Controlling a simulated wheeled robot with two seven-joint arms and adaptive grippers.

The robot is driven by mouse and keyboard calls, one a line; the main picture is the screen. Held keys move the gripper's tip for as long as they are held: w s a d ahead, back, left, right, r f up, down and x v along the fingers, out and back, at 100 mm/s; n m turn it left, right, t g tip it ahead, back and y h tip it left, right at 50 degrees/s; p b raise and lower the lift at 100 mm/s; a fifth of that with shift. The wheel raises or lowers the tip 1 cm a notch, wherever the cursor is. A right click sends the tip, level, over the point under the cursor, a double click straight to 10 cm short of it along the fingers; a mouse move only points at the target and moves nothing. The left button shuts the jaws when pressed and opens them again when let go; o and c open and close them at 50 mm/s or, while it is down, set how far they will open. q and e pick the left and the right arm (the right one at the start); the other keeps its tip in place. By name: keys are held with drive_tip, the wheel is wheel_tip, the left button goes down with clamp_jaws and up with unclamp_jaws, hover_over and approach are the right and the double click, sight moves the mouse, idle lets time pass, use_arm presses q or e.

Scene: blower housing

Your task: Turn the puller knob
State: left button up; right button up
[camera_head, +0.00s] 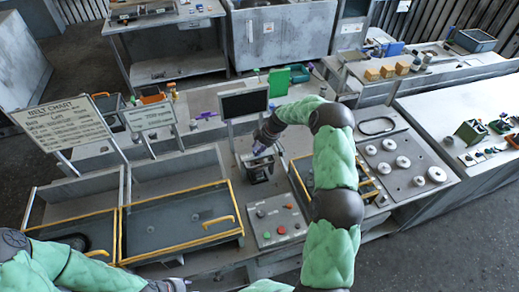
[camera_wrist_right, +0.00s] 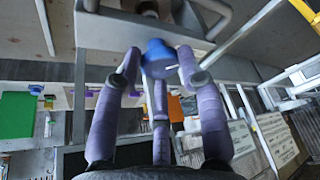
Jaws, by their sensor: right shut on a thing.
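The puller knob (camera_wrist_right: 158,58) is a blue round knob in the right wrist view, on the end of a shaft in a grey metal frame (camera_wrist_right: 105,30). My right gripper (camera_wrist_right: 160,68) has its purple fingers closed around the knob, with a finger on each side and one below it. In the head view my right gripper (camera_head: 264,148) is at the dark puller fixture (camera_head: 257,171) on the bench, and the knob is hidden there. My left arm shows at the bottom left of the head view; its fingers are not visible.
A small black monitor (camera_head: 244,103) stands just behind the fixture. A button panel (camera_head: 276,222) is in front of it. Yellow-edged covered bins (camera_head: 180,222) lie to the left. A plate with round white parts (camera_head: 401,163) is to the right.

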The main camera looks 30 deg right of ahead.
drive_tip(key=shift+a+f+m+t+h+b, duration=0.15)
drive_tip(key=shift+m+t+h+b, duration=0.2)
drive_tip(key=shift+m+b, duration=0.7)
drive_tip(key=m+b, duration=0.1)
drive_tip(key=m, duration=0.1)
drive_tip(key=m+h+b, duration=0.1)
drive_tip(key=m, duration=0.1)
drive_tip(key=shift+s+a+t, duration=0.1)
drive_tip(key=shift+a+t, duration=0.1)
drive_tip(key=shift+t, duration=0.05)
drive_tip(key=m+h+b, duration=0.1)
drive_tip(key=m+b, duration=0.1)
drive_tip(key=b, duration=0.2)
drive_tip(key=m+h+b, duration=0.1)
drive_tip(key=m+b, duration=0.2)
drive_tip(key=b, duration=0.2)
drive_tip(key=m+h+b, duration=0.1)
drive_tip(key=m+b, duration=0.2)
drive_tip(key=b, duration=0.1)
drive_tip(key=shift+a+h+b, duration=0.25)
drive_tip(key=shift+a+b, duration=0.05)
drive_tip(key=shift+m+g+h+b, duration=0.3)
drive_tip(key=shift+m+g+b, duration=0.2)
drive_tip(key=shift+m+b, duration=0.8)
drive_tip(key=shift+r, duration=0.2)
drive_tip(key=o, duration=1.1)
